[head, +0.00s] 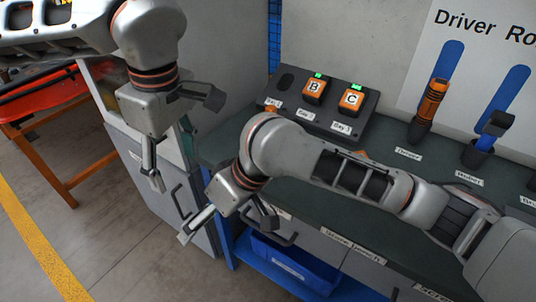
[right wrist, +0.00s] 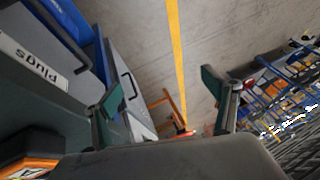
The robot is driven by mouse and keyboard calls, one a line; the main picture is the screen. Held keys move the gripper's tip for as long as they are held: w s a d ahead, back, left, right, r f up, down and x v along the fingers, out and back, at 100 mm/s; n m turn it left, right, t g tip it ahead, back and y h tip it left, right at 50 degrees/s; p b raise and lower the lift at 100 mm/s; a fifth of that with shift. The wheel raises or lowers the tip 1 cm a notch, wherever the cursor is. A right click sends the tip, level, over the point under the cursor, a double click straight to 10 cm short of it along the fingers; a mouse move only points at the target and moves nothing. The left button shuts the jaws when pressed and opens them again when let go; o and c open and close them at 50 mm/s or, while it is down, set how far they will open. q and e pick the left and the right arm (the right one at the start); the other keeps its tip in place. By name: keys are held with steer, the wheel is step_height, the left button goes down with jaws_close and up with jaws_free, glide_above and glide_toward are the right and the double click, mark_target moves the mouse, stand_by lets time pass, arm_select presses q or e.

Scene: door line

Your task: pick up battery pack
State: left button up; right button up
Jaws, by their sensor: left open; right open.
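Two orange battery packs, B (head: 314,91) and C (head: 351,99), sit in the dark charger dock (head: 321,126) on the bench, each below a green light. The dock's left bay (head: 287,81) is empty. A small orange patch (head: 362,154) shows behind my right arm in the head view. In the right wrist view, an orange and black pack marked A (right wrist: 28,166) is cut off at the lower left. My left gripper (head: 178,132) is open and empty, left of the dock. My right gripper (head: 228,220) is open and empty, beyond the bench's front edge; it also shows in the right wrist view (right wrist: 163,92).
The green bench top (head: 318,206) has labelled drawers below. A blue bin (head: 290,262) sits under the bench. A red-orange stand (head: 45,125) is at the left; the floor before it is clear.

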steer(key=w+d+r+n+t+h, duration=0.1)
steer(key=w+d+r, duration=0.55)
steer(key=w, duration=0.25)
steer(key=w+d+r+t+h, duration=0.1)
steer(key=w+d+r, duration=0.4)
steer(key=w+d, duration=0.35)
steer(key=shift+t, duration=0.3)
steer(key=x, duration=0.6)
steer(key=shift+w+a+f, duration=0.1)
steer(key=shift+a, duration=0.2)
steer(key=x, duration=0.5)
steer(key=shift+w+d, duration=0.1)
steer(key=shift+w, duration=0.15)
steer(key=c, duration=1.3)
